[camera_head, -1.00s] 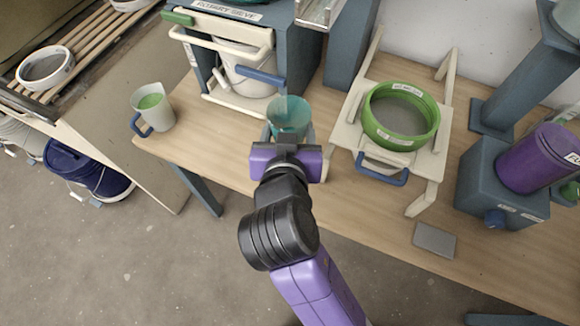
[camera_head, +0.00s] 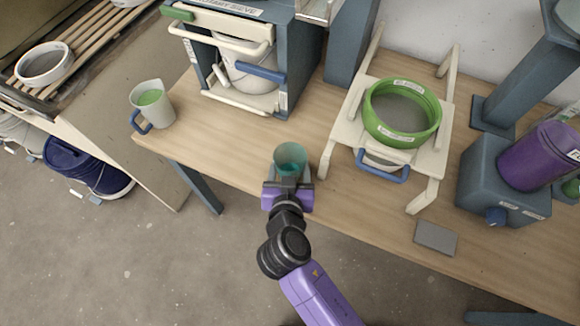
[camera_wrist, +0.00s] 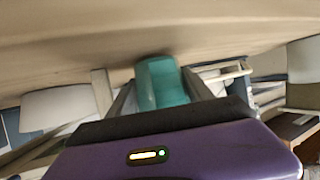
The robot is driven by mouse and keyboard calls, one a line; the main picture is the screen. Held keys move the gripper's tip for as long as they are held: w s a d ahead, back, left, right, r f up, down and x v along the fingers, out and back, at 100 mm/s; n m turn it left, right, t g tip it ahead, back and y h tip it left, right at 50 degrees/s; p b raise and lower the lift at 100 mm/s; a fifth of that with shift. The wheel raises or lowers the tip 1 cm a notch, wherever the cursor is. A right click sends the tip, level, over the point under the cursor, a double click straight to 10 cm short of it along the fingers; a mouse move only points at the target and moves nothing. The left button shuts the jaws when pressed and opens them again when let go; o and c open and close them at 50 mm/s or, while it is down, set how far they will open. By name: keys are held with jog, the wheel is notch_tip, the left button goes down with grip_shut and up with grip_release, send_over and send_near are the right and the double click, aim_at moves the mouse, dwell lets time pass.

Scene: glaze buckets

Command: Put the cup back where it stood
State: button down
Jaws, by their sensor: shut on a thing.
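The cup is a translucent teal cup (camera_head: 290,157), seen near the front edge of the wooden table in the head view. My gripper (camera_head: 290,170) is shut on it, with the fingers on either side. In the wrist view the teal cup (camera_wrist: 161,82) shows between the two fingers of my gripper (camera_wrist: 155,92). The cup looks roughly upright in the head view. I cannot tell whether its base touches the table.
A rotary sieve housing (camera_head: 300,60) with a white bucket (camera_head: 245,75) stands behind. A green sieve ring (camera_head: 402,112) on a cream stand (camera_head: 432,165) is to the right. A jug with green glaze (camera_head: 152,104) stands left. The tabletop (camera_head: 235,135) between jug and cup is clear.

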jog(key=shift+f, duration=0.2)
jog(key=shift+f, duration=0.2)
jog(key=shift+c, duration=2.1)
grip_release()
jog(key=shift+r, duration=0.1)
jog(key=shift+r, duration=0.25)
jog(key=b+v, duration=0.1)
jog(key=v, duration=1.1)
jog(key=shift+f, duration=0.2)
